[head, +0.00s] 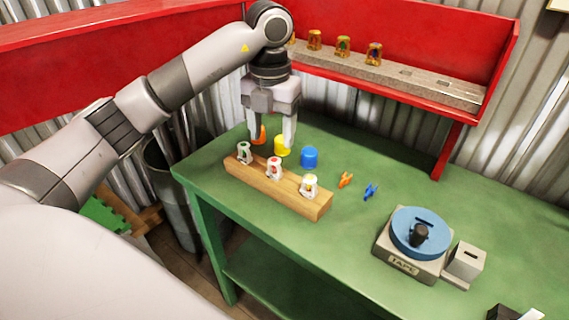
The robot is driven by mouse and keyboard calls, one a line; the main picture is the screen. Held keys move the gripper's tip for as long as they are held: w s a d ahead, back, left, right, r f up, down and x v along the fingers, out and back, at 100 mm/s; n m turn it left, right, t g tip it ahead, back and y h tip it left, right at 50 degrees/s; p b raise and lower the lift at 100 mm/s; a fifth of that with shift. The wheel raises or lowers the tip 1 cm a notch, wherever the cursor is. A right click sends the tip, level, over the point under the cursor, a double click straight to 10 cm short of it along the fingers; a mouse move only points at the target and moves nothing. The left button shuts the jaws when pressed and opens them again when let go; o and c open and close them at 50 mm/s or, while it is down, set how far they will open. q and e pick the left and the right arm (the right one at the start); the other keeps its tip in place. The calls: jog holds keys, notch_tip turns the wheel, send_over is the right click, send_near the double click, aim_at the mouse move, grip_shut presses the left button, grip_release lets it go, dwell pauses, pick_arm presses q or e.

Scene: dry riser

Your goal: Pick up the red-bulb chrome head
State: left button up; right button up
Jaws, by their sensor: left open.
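The red-bulb chrome head (274,169) stands upright on a wooden block (288,193), in the middle of a row of three. A green-bulb chrome head (243,153) stands to its left and a yellow-bulb one (309,186) to its right. My left gripper (273,143) points down above and slightly behind the red-bulb head in the picture. Its two fingers are apart with nothing between them, and it appears clear of the head. My right gripper is out of view.
Orange, yellow (281,146) and blue (309,157) caps stand behind the block, the orange one partly hidden by a finger. Orange and blue clips (370,192) and a tape dispenser (415,245) lie to the right. A red shelf (440,55) with brass heads (343,45) stands behind.

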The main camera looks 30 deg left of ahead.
aim_at(274, 160)
pick_arm(q)
jog(key=f, duration=0.6)
jog(key=shift+s+d, duration=0.35)
jog(key=shift+f, duration=0.45)
grip_shut()
